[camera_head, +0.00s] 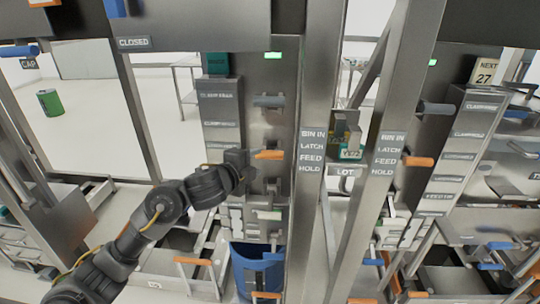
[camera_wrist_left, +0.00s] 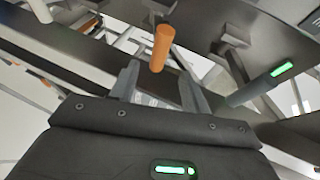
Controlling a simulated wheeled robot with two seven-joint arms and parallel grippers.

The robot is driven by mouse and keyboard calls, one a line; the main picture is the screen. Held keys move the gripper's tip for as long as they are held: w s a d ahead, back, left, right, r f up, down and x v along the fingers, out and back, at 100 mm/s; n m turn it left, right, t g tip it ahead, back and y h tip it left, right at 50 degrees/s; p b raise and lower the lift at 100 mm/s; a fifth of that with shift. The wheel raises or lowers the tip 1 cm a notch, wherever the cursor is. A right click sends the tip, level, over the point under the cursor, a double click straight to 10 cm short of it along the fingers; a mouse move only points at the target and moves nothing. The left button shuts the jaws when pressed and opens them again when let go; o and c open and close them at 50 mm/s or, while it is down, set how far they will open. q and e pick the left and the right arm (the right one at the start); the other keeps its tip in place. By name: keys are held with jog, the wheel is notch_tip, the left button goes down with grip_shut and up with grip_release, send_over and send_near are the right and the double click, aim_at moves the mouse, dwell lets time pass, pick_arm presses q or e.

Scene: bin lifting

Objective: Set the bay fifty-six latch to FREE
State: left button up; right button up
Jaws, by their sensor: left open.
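An orange latch handle (camera_head: 269,155) sticks out of the left bay's dark column in the head view. My left gripper (camera_head: 240,160) is beside this handle, at its left. In the left wrist view, an orange handle (camera_wrist_left: 162,47) stands just beyond and between the fingertips of my open left gripper (camera_wrist_left: 158,82); no contact shows. A similar orange handle (camera_head: 418,161) is on the right bay. I cannot read a bay number fifty-six or a FREE mark. My right gripper is out of view.
A blue bin (camera_head: 257,272) stands low under the left bay. Grey knobs (camera_head: 269,101) sit above the left orange handle. Slanted steel posts (camera_head: 378,160) stand between the bays. Open floor (camera_head: 75,125) with a green can (camera_head: 50,102) lies at the left.

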aim_at(268, 156)
pick_arm(q)
jog(key=x, duration=0.9)
jog(key=shift+w+d+p, duration=0.1)
jog(key=shift+w+p, duration=0.15)
jog(key=shift+p, duration=0.1)
grip_shut()
